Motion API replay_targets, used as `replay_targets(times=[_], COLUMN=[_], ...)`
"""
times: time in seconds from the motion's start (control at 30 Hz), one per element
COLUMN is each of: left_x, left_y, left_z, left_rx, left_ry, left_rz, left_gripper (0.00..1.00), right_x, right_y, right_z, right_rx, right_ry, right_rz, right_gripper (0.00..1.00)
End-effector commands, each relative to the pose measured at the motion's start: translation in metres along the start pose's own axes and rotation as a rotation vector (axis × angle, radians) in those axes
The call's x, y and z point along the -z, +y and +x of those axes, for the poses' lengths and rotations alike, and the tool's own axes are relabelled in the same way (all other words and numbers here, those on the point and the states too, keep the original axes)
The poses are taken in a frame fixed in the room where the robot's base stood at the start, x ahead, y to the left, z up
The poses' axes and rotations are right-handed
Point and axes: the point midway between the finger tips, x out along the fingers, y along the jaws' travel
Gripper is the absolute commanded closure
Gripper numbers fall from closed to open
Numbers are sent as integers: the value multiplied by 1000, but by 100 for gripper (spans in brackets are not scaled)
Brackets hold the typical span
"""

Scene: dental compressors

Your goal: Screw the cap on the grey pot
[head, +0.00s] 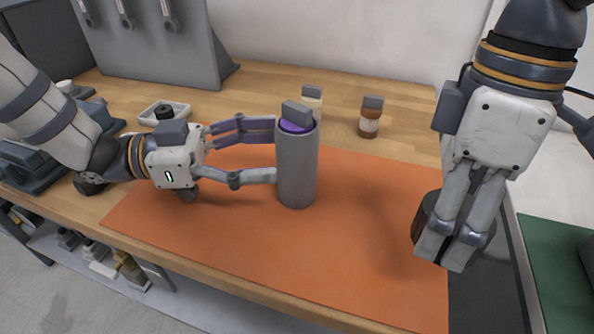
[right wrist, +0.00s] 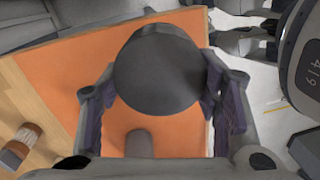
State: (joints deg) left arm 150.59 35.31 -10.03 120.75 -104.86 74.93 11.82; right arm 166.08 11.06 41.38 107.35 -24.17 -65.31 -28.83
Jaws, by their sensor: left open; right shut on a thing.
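The grey pot (head: 296,170) is a tall cylinder standing upright on the orange mat. A purple item with a grey block on top (head: 297,117) sits at its mouth. My left gripper (head: 268,152) is open, level, with its fingertips at the pot's left side; whether they touch it I cannot tell. My right gripper (head: 458,245) points down at the right of the mat, shut on a dark round cap (head: 426,218). The cap also shows as a dark disc between the fingers in the right wrist view (right wrist: 158,70). The cap is well apart from the pot.
Behind the pot stand a cream jar (head: 312,104) and a brown bottle (head: 370,122). A small white tray (head: 165,113) with a dark part lies at back left. A grey stand (head: 160,45) is behind it. The orange mat (head: 350,240) is clear between pot and right gripper.

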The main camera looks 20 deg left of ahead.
Motion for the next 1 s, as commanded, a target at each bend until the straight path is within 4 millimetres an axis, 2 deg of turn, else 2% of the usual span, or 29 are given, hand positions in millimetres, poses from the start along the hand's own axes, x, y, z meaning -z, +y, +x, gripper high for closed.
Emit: replay_targets(times=[0.3,0.67,0.7,1.0], left_x=[7,8,8,8], left_y=[1,1,1,1], left_z=[46,50,50,50], left_rx=[-3,-1,-1,-1], left_ry=[0,1,1,1], left_rz=[-1,1,1,1], left_gripper=[30,30,32,100], right_x=[0,0,0,0], right_y=[2,2,2,2], right_z=[6,6,6,6], right_rx=[11,11,11,11], right_ry=[-3,-3,-3,-3], right_rz=[0,0,0,0], right_gripper=[65,65,65,65])
